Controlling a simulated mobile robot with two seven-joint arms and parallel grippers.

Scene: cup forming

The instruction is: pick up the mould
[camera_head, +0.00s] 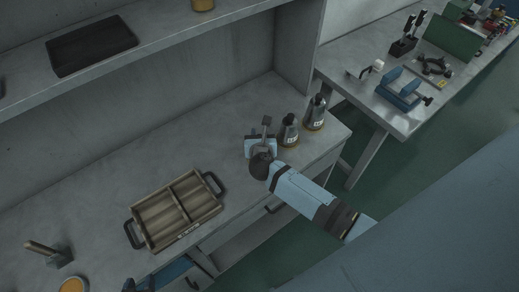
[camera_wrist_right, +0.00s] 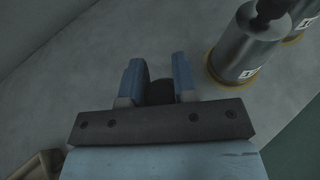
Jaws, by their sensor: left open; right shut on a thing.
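My right gripper (camera_head: 258,145) is at the back right of the grey counter, beside two standing metal moulds. Its blue fingers show in the right wrist view (camera_wrist_right: 157,82), shut on a dark rounded part of a mould (camera_wrist_right: 160,93). Most of that mould is hidden by the gripper, and I cannot tell whether it touches the counter. The two other moulds, the nearer (camera_head: 289,131) and the farther (camera_head: 314,113), are grey with dark knobs, brass-coloured bases and number labels. My left gripper (camera_head: 139,286) is open at the bottom edge, largely cut off.
A small block with a rod (camera_head: 59,256) stands at the lower left. A shelf (camera_head: 180,33) with a dark tray (camera_head: 92,45) is above. The counter between tray and moulds is clear.

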